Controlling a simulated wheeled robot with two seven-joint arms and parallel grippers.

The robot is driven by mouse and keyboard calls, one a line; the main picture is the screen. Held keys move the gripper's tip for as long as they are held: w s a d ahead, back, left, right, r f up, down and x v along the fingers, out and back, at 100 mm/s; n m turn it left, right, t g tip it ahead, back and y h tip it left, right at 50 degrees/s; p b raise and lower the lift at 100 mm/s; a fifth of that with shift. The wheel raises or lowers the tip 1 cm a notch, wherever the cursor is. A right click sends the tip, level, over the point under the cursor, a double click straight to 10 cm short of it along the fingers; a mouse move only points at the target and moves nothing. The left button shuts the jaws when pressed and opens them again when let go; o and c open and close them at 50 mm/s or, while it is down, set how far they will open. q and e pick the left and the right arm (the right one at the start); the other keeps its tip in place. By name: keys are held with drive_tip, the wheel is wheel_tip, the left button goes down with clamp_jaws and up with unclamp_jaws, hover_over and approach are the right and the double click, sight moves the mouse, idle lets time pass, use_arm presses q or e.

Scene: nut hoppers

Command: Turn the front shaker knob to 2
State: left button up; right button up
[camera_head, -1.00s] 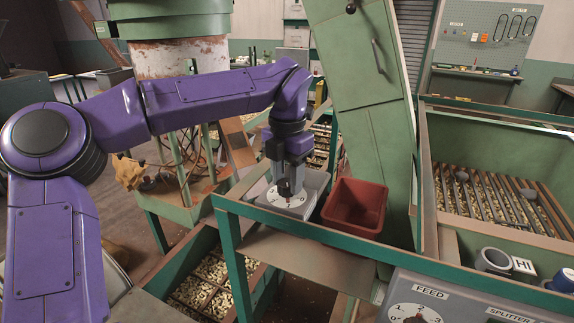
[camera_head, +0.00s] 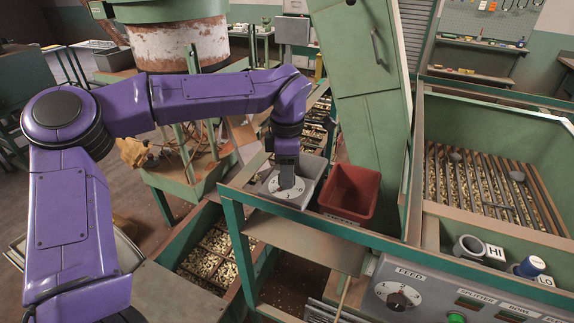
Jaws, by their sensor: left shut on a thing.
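The shaker knob sits on a grey box with a white numbered dial (camera_head: 272,192), on the green frame's ledge left of centre. My left gripper (camera_head: 287,183) points straight down over the middle of this dial and is shut on the knob. The gripper hides the knob and its pointer, so I cannot tell which number it is at. A few dial marks show around the fingers, too small to read surely. My right gripper is out of view.
A red bin (camera_head: 349,192) stands just right of the dial box, before a tall green chute (camera_head: 369,120). A FEED knob (camera_head: 398,299) is on the grey panel at lower right. HI (camera_head: 495,253) and LO tags lie by round cups. Nut trays (camera_head: 212,250) lie below.

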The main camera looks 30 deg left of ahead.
use_arm(q)
drive_tip(key=shift+m, duration=0.6)
drive_tip(key=o, duration=1.1)
drive_tip(key=shift+c, duration=0.2)
drive_tip(key=shift+r, duration=0.4)
wheel_tip(320, 180, up, 10)
drive_tip(key=b, duration=0.1)
drive_tip(key=shift+f+b, duration=0.15)
drive_tip(key=shift+b, duration=0.2)
